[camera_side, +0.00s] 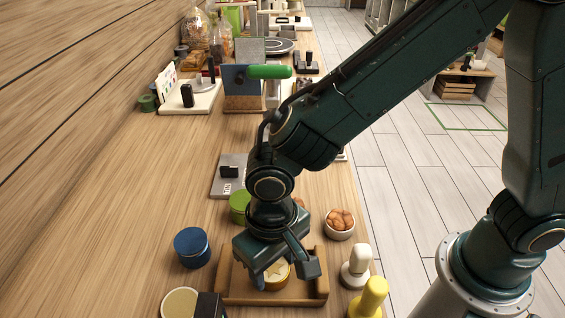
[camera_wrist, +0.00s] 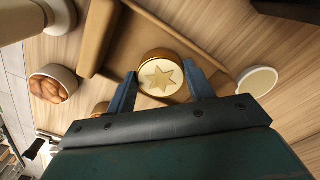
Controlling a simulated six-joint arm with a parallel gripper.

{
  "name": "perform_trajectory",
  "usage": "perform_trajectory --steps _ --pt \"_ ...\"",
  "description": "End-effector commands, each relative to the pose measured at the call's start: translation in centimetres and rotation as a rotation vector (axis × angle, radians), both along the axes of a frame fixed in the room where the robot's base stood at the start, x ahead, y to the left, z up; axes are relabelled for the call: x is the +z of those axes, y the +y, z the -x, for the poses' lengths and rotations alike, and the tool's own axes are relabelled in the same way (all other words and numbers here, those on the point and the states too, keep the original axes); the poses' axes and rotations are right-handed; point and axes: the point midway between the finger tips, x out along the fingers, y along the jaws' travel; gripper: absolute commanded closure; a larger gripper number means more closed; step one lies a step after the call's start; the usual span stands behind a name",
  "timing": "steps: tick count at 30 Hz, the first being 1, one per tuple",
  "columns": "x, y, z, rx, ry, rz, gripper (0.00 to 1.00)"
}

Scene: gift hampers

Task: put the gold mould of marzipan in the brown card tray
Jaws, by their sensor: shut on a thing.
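The gold mould of marzipan (camera_side: 277,273) is round, with a gold rim and a pale top bearing a star. My gripper (camera_side: 284,276) is shut on it, with one finger on each side; in the wrist view the mould (camera_wrist: 162,77) shows between the fingertips (camera_wrist: 162,88). The brown card tray (camera_side: 312,297) is a shallow open tray with raised walls. The mould is over or inside the tray, which also shows in the wrist view (camera_wrist: 152,37). I cannot tell whether the mould touches the tray floor.
A blue round tin (camera_side: 192,248) and a green one (camera_side: 239,207) stand left of and behind the tray. A bowl of brown nuts (camera_side: 340,224), a white stamp (camera_side: 356,268) and a yellow stamp (camera_side: 371,297) are on the right. A cream-topped round thing (camera_side: 180,303) is front left.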

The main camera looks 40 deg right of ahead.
Motion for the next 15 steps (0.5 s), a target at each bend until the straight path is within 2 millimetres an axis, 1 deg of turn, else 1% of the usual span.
perform_trajectory --steps 11,12,14,15 --pt "-0.33 0.00 0.00 0.000 0.000 0.000 0.75" --pt "-0.30 0.00 0.00 0.000 0.000 0.000 0.40" --pt "-0.29 -0.01 0.00 0.000 0.000 0.000 0.28" --pt "-0.29 -0.01 0.01 0.000 0.000 0.000 0.26"
